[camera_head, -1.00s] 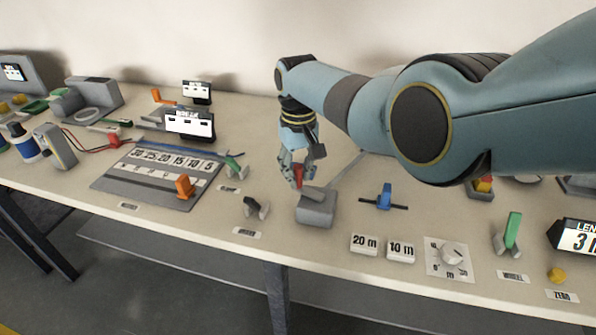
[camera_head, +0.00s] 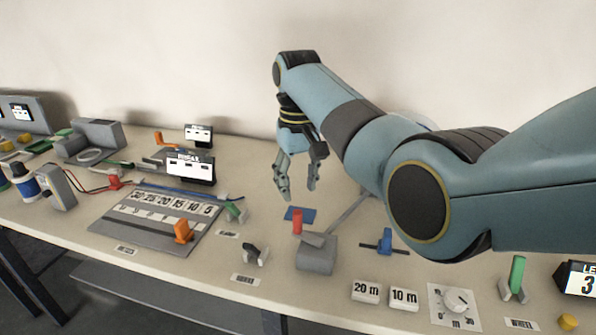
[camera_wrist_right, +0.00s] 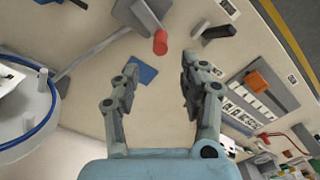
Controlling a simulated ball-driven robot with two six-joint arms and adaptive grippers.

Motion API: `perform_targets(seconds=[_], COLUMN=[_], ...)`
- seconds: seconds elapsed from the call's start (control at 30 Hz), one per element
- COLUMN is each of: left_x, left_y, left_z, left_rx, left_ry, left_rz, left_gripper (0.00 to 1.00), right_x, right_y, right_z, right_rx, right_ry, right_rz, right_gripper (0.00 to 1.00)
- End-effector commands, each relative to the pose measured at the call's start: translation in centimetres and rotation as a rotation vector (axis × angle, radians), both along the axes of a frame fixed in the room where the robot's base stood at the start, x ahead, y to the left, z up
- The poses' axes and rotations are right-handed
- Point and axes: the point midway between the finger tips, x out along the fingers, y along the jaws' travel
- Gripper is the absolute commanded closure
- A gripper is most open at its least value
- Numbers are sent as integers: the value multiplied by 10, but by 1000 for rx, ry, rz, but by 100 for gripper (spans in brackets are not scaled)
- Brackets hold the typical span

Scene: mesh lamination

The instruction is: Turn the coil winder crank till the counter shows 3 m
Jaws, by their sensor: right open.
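The crank's red knob (camera_head: 297,222) stands upright on a grey arm (camera_head: 317,240) over a grey box (camera_head: 317,256). My right gripper (camera_head: 298,190) is open and empty, above and behind the knob and apart from it. In the right wrist view the red knob (camera_wrist_right: 160,42) lies beyond the gap between the open fingers (camera_wrist_right: 160,68). A black-framed counter (camera_head: 580,279) at the right edge shows a 3; its unit is cut off. The winder's wheel with blue wire (camera_wrist_right: 25,115) shows in the right wrist view. My left gripper is not in view.
A blue patch (camera_head: 300,214) lies on the table behind the knob. A blue-handled lever (camera_head: 386,241), the 20 m (camera_head: 366,291) and 10 m (camera_head: 404,298) buttons and a dial (camera_head: 457,300) stand to the right. A black-handled lever (camera_head: 252,252) stands left of the crank box.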

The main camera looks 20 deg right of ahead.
Motion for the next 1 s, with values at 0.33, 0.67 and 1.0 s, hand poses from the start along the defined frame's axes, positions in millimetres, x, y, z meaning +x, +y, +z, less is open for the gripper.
perform_targets(seconds=[0.33, 0.67, 1.0], left_x=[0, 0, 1], left_y=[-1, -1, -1], left_z=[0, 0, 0], left_rx=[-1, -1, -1], left_ry=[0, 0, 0], left_rz=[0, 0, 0], left_gripper=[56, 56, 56], right_x=[0, 0, 0], right_y=[0, 0, 0], right_z=[29, 29, 28], right_rx=[-1, -1, -1], right_ry=[1, 1, 1], right_rz=[0, -1, -1], right_gripper=[56, 56, 56])
